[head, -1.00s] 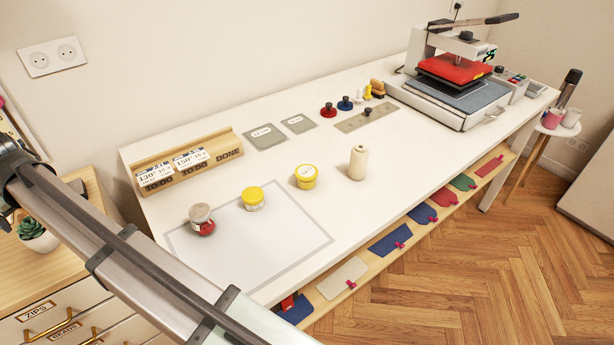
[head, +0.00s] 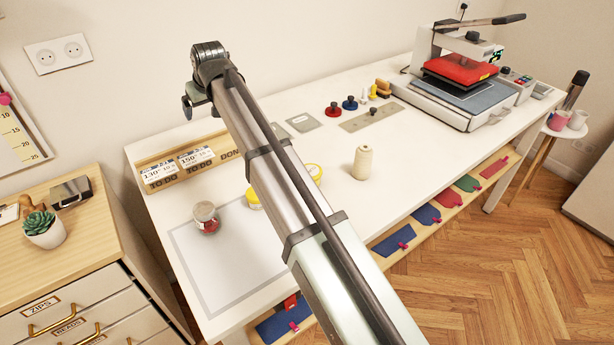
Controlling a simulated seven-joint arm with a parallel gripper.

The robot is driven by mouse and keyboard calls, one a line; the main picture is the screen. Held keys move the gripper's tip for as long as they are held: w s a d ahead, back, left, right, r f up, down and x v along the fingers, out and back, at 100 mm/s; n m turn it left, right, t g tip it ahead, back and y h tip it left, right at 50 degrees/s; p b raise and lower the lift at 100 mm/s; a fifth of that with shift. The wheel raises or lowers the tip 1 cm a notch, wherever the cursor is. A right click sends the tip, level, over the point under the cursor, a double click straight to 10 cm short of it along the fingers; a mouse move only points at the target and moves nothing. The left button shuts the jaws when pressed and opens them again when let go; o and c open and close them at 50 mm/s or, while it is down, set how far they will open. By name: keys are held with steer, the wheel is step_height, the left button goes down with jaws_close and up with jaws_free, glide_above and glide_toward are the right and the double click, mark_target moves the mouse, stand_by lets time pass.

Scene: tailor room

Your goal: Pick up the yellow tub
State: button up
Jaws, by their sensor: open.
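Two yellow tubs stand on the white table, both partly hidden behind my arm in the head view. The left yellow tub (head: 251,201) shows only its left side, at the edge of the outlined mat. The right yellow tub (head: 316,172) shows only its right part. My gripper (head: 193,97) is at the far end of my arm, small and partly hidden, beyond and above the tubs, near the wall side of the table. It is open, apart from both tubs, and I see nothing in it.
A jar with red contents (head: 206,218) stands left of the tubs, and a cream thread cone (head: 362,162) stands to the right. A wooden card rack (head: 185,177) is at the back left. A heat press (head: 465,85) fills the far right. The front of the outlined mat (head: 235,275) is clear.

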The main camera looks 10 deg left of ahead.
steer(key=w+d+m+h, duration=0.15)
steer(key=w+d, duration=0.35)
steer(key=d, duration=0.7)
steer(key=n+g+h, duration=0.3)
steer(key=n+g, duration=0.2)
steer(key=n, duration=0.3)
glide_above(311, 171)
step_height(311, 171, down, 2)
steer(key=f, duration=0.8)
steer(key=shift+s+d+f, duration=0.1)
steer(key=shift+s+f, duration=0.1)
steer(key=shift+w+f, duration=0.15)
steer(key=shift+f, duration=1.25)
steer(key=shift+w+f, duration=0.15)
steer(key=shift+f, duration=1.2)
steer(key=shift+c, duration=0.3)
steer(key=c, duration=1.1)
